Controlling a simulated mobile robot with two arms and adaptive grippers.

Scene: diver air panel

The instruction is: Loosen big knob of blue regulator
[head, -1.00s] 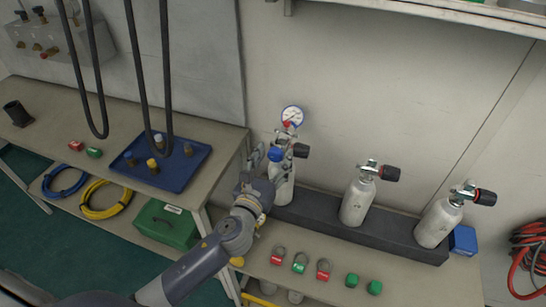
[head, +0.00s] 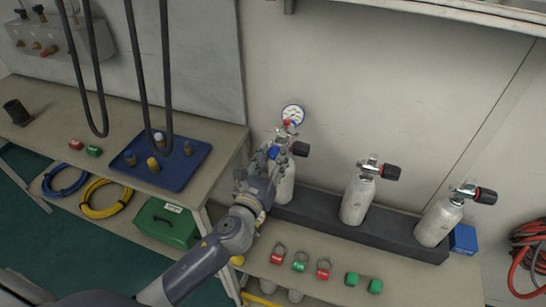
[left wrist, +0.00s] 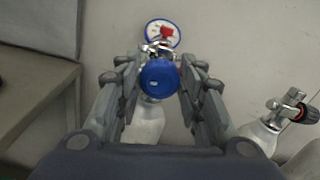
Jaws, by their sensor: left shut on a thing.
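The blue regulator's big round blue knob (left wrist: 159,79) faces the left wrist camera. My left gripper (left wrist: 160,84) has a finger on each side of it and is shut on it; in the head view the gripper (head: 274,154) largely covers the knob. The regulator, with a white-faced gauge (head: 292,114) and a small red part (left wrist: 167,32) above the knob, is on the leftmost grey cylinder (head: 285,184). My right gripper is not in view.
Two more grey cylinders (head: 357,200) (head: 438,222) with black-and-red valve knobs stand to the right in a dark rack (head: 398,242). Red and green tags and caps lie in front. A blue tray (head: 190,170) with fittings is on the left bench. Black hoses (head: 139,75) hang over it.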

